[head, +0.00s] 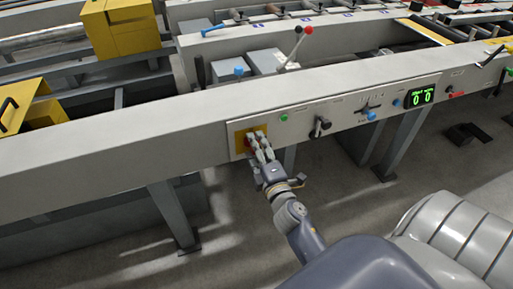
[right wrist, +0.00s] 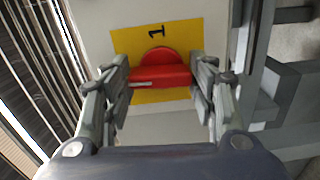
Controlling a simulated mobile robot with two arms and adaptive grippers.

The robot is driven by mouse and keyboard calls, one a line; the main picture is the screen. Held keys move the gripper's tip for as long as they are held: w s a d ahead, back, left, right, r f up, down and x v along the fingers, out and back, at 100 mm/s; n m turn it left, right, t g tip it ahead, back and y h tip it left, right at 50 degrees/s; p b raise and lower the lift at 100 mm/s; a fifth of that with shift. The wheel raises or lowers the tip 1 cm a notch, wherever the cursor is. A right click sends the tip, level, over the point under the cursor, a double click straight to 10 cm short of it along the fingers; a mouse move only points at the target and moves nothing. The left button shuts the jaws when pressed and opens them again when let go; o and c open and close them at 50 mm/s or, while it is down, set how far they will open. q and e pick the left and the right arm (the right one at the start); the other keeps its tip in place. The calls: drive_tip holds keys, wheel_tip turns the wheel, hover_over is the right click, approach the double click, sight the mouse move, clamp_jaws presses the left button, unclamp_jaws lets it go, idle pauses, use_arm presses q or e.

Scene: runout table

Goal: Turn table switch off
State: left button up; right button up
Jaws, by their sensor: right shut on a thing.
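The table switch is a red rotary knob (right wrist: 160,72) on a yellow plate (right wrist: 190,33) with a black "1" above the knob in the right wrist view. In the head view, the yellow plate (head: 239,137) sits on the front panel of the long grey table beam (head: 130,130). My right gripper (head: 257,140) is at the plate and covers most of the knob there. In the right wrist view, its two fingers (right wrist: 160,80) stand on the left and right sides of the red knob and are shut on it. The knob's handle bar lies across between the fingers.
Right of the switch are a green button (head: 284,117), a black lever (head: 320,126), a blue knob (head: 371,116) and a green digital display (head: 420,96) reading zeros.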

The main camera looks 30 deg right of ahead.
drive_tip(key=shift+n, duration=0.5)
drive_tip(key=o, duration=1.1)
drive_tip(key=shift+c, duration=0.2)
drive_tip(key=shift+r, duration=0.1)
